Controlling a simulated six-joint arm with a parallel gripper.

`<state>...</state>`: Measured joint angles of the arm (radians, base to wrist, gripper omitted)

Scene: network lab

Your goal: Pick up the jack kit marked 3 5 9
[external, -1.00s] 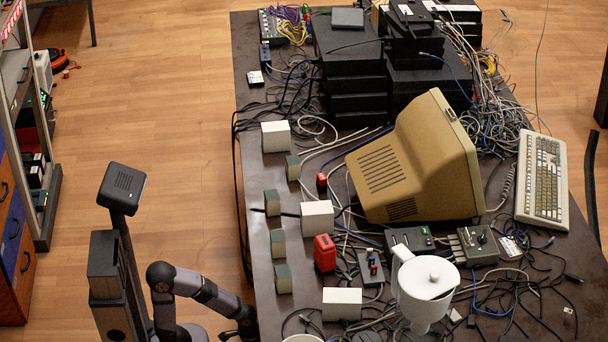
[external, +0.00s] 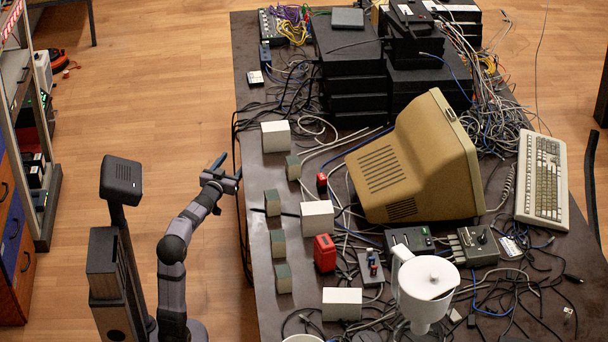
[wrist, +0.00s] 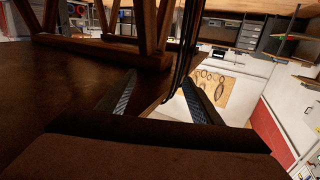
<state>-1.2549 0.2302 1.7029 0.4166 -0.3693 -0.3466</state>
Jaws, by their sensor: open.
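Several small grey-green boxes stand in a row along the table's left edge in the external view: one (external: 293,167) at the back, one (external: 272,203) nearest the edge, one (external: 278,243) and one (external: 283,278) towards the front. No 3 5 9 marking is legible, so I cannot tell which is the jack kit. My gripper (external: 229,169) is open and empty just off the table's left edge, to the left of the back box. In the wrist view its two fingers (wrist: 158,96) are spread with nothing between them; no kit shows there.
White boxes (external: 317,217), a red block (external: 324,253) and a beige monitor (external: 412,165) stand on the dark table (external: 253,150). Loose cables lie among them. A white pot (external: 424,290) is at the front. Black cables hang over the left edge near my gripper.

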